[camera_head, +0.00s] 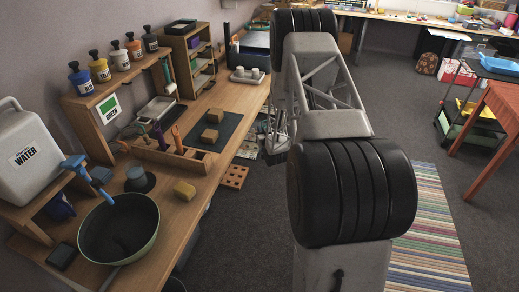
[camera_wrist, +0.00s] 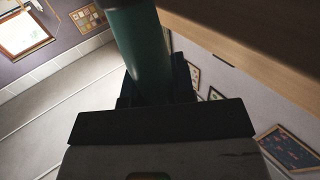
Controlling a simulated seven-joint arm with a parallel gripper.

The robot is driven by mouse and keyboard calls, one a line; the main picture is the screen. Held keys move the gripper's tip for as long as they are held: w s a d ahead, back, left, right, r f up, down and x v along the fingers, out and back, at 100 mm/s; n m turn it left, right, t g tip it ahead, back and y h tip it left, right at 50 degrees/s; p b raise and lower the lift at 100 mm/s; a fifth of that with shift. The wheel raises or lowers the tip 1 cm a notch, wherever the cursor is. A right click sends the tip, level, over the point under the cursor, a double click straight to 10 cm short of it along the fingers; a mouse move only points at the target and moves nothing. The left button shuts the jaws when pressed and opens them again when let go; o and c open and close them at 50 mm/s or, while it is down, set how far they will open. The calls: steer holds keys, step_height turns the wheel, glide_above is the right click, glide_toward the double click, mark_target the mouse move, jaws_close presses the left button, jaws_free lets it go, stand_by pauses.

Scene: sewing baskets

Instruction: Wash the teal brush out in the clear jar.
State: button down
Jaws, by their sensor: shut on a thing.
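My gripper (camera_wrist: 157,95) is shut on a dark teal, round handle-like thing in the wrist view, which I take for the teal brush (camera_wrist: 140,45). Its upper end runs out of the picture and its lower end is hidden by the gripper, so I see no bristles. In the head view my arm hides the gripper and the brush. A small clear jar (camera_head: 136,173), bluish and on a dark round base, stands on the wooden bench at the left. My gripper is away from the jar.
A green bowl (camera_head: 146,238) stands in front of the jar, with a yellow sponge (camera_head: 184,190) to its right. A white water container (camera_head: 28,155) with a blue tap is at the left. A wooden holder (camera_head: 175,158) with upright handles stands behind the jar. A wooden edge (camera_wrist: 250,55) shows in the wrist view.

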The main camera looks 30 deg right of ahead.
steer(key=w+a+r, duration=0.2)
steer(key=a+r, duration=0.1)
steer(key=r, duration=0.8)
steer(key=w+a+r+y, duration=0.1)
steer(key=a+r, duration=0.2)
steer(key=r, duration=0.8)
steer(key=w+a+r, duration=0.2)
steer(key=r, duration=0.8)
steer(key=s+a+r+n+y, duration=0.1)
steer(key=a+r+n+y, duration=0.15)
steer(key=a, duration=0.75)
steer(key=s+a+r+n+y, duration=0.1)
steer(key=s+a+r+y, duration=0.15)
steer(key=a, duration=0.65)
steer(key=s+a+r+n+y, duration=0.1)
steer(key=a+r, duration=0.3)
steer(key=a, duration=0.6)
steer(key=s+a+f+n+y, duration=0.1)
steer(key=s+a+f, duration=0.1)
steer(key=a+f, duration=0.2)
steer(key=s+a+f+n+g+y, duration=0.1)
steer(key=s+a+f+y, duration=0.1)
steer(key=a, duration=0.8)
steer(key=s+a+f+n+g+y, duration=0.1)
steer(key=s+a+f+y, duration=0.1)
steer(key=s+a+f, duration=0.2)
steer(key=a+f, duration=0.2)
steer(key=a, duration=0.2)
steer(key=shift+f+n, duration=0.25)
steer(key=shift+n, duration=0.1)
